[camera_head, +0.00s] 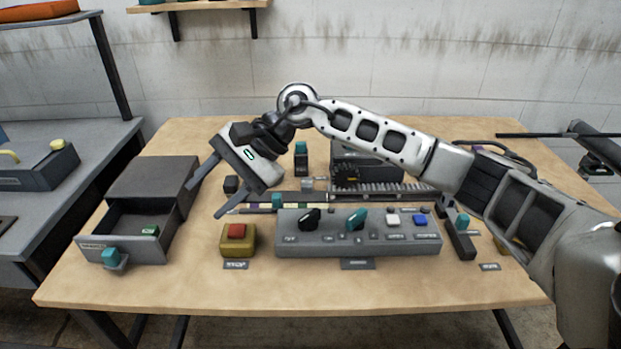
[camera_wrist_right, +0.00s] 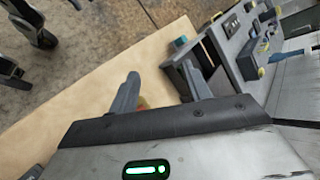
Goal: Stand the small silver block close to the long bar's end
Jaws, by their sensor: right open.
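A small silver block (camera_head: 307,184) sits on the table behind the long dark bar (camera_head: 290,197), near the left end of a toothed rack (camera_head: 395,188). A strip with coloured segments (camera_head: 330,207) runs in front of the bar. My right gripper (camera_head: 203,203) is open and empty, tilted down to the left of the block, above the table between the drawer unit and the bar's left end. Its two fingers also show apart in the right wrist view (camera_wrist_right: 160,72). The block is not seen in the wrist view. My left gripper is not in view.
A grey drawer unit (camera_head: 155,185) with its drawer pulled out stands at left. A yellow box with a red button (camera_head: 238,238) and a grey control panel (camera_head: 358,242) stand in front. A dark block (camera_head: 231,184) is near my gripper.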

